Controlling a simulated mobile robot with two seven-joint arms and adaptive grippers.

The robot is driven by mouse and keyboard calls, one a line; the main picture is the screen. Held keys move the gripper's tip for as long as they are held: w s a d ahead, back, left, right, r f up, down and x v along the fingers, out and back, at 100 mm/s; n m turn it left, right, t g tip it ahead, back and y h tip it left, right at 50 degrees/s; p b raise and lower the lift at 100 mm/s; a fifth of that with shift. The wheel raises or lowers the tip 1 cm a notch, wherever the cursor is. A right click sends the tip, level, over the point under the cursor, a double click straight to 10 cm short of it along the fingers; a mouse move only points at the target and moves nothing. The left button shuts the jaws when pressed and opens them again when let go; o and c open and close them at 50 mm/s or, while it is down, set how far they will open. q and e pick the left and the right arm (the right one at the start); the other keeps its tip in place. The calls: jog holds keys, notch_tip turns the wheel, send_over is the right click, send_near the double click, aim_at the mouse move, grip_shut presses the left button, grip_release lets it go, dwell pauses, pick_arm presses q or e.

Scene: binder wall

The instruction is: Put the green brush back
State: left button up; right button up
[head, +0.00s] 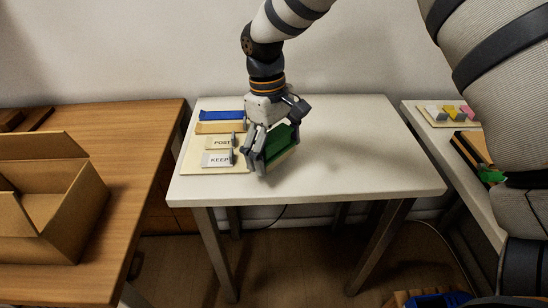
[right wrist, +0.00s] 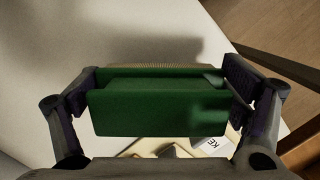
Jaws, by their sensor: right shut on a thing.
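The green brush (head: 283,142) is a block with a dark green body, held between the fingers of my right gripper (head: 262,158). In the right wrist view, the brush (right wrist: 160,108) spans the gap between the two fingers, which press on its ends. It is over the white table (head: 350,150), just right of a pale board (head: 190,164). I cannot tell whether its underside touches the table. The board carries a blue piece (head: 221,115), a tan piece (head: 220,128) and labels reading POST (head: 219,142) and KEEP (head: 216,159). My left gripper is out of view.
An open cardboard box (head: 75,215) stands on the wooden desk (head: 150,150) at left. A side table at right holds a board with yellow, grey and pink pieces (head: 448,113). The white table's right half is clear. A wall runs behind.

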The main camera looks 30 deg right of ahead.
aim_at(270, 133)
jog(key=shift+f, duration=0.9)
jog(key=shift+s+f, duration=0.1)
jog(key=shift+f, duration=0.05)
jog(key=o, duration=0.8)
jog(key=shift+o, duration=0.2)
jog(key=r, duration=0.4)
jog(key=w+r, duration=0.1)
jog(key=r, duration=0.7)
jog(key=shift+w+a+r, duration=0.1)
jog(key=shift+w+a, duration=0.15)
jog(key=shift+w, duration=0.15)
